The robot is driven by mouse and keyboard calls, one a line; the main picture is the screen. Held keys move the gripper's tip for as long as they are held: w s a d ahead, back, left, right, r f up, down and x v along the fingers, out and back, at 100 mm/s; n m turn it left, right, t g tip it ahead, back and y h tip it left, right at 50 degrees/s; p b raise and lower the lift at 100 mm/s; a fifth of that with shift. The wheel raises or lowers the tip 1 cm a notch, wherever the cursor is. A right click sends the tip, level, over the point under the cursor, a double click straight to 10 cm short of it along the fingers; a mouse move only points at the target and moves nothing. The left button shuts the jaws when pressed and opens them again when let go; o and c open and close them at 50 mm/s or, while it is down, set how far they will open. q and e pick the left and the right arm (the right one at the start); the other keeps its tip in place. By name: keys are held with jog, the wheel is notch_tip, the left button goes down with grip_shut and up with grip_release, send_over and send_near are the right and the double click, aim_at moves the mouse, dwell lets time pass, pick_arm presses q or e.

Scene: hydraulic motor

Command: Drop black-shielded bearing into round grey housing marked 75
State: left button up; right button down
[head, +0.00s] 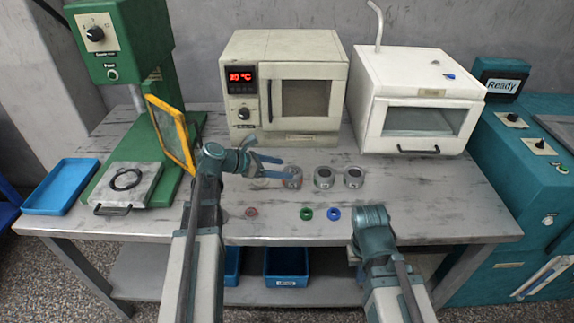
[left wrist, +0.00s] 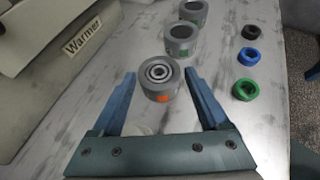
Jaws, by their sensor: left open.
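A bearing with a black face (left wrist: 256,33) lies at the far end of a row of rings in the left wrist view; my right arm seems to hide it in the head view. Three round grey housings stand in a row: the near one (left wrist: 161,82) with an orange mark and a steel bearing inside, an empty middle one (left wrist: 180,42) and an empty far one (left wrist: 193,12). I cannot read 75 on any. My left gripper (head: 286,168) is open and empty, its fingers to either side of the near housing. My right gripper's fingers are not visible.
A green ring (head: 306,214), a blue ring (head: 333,214) and a reddish ring (head: 251,211) lie toward the table's front. A pale disc (left wrist: 139,129) lies by my left gripper.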

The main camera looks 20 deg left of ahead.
pick_arm(q)
jog(key=p+v, duration=0.3)
jog(key=v, duration=0.6)
jog(key=shift+p, duration=0.3)
jog(key=shift+r, duration=0.1)
